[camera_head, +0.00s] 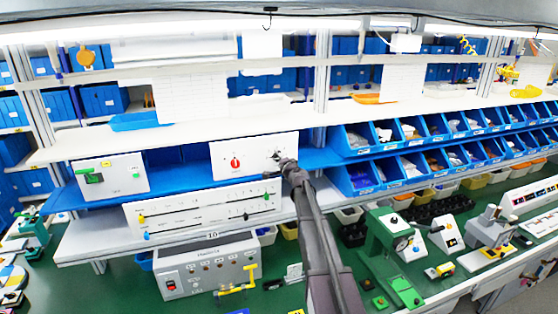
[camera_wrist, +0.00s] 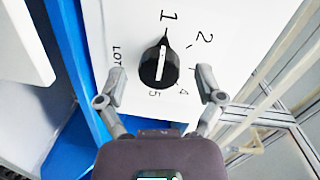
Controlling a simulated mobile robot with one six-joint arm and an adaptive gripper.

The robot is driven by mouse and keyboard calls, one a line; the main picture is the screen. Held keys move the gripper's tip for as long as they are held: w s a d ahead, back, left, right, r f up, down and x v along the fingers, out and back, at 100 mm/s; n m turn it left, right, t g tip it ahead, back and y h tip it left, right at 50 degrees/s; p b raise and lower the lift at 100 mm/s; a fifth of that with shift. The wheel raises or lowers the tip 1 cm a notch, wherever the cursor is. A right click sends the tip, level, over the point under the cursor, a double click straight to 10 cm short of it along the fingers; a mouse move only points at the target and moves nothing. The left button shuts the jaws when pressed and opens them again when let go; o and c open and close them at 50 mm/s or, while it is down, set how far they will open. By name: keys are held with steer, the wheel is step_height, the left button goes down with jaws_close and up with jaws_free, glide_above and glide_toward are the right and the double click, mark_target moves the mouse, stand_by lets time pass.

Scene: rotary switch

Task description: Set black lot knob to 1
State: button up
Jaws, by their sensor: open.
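The black lot knob (camera_wrist: 158,66) sits on a white panel (camera_wrist: 95,15) in the wrist view, with a white line on its face. The line runs roughly along the direction between the printed 1 and 5, its upper end towards the 1. The label LOT is to the left; 2 and 4 show to the right. My gripper (camera_wrist: 161,71) is open, with one finger on each side of the knob and visible gaps to it. In the head view my gripper (camera_head: 287,163) is at the right part of the white panel (camera_head: 222,157), largely covering the knob.
A white box with a green handle (camera_head: 110,176) stands further left. A slider panel (camera_head: 190,212) is below. Blue bins (camera_head: 358,180) fill the shelf to the right.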

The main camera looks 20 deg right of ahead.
steer(key=shift+m, duration=0.3)
steer(key=m, duration=0.4)
steer(key=shift+f+y+b, duration=0.1)
steer(key=shift+y+b, duration=0.2)
steer(key=shift+b, duration=0.1)
steer(key=m, duration=0.3)
steer(key=shift+m+t+b, duration=0.3)
steer(key=shift+t, duration=0.1)
steer(key=shift+s+m, duration=0.15)
steer(key=shift+m, duration=0.25)
steer(key=s+d, duration=0.1)
steer(key=s, duration=1.3)
steer(key=s+a+f+n+g+y+b, duration=0.2)
steer(key=s+a+f+n+g+b, duration=0.1)
steer(key=a+f+n, duration=0.3)
steer(key=s+a+f+n+g+y+b, duration=0.3)
steer(key=s+a+f+n+g+b, duration=0.1)
steer(key=a+f+n, duration=0.3)
steer(key=shift+s+a+f, duration=0.45)
steer(key=shift+a+f, duration=0.55)
steer(key=shift+a, duration=0.45)
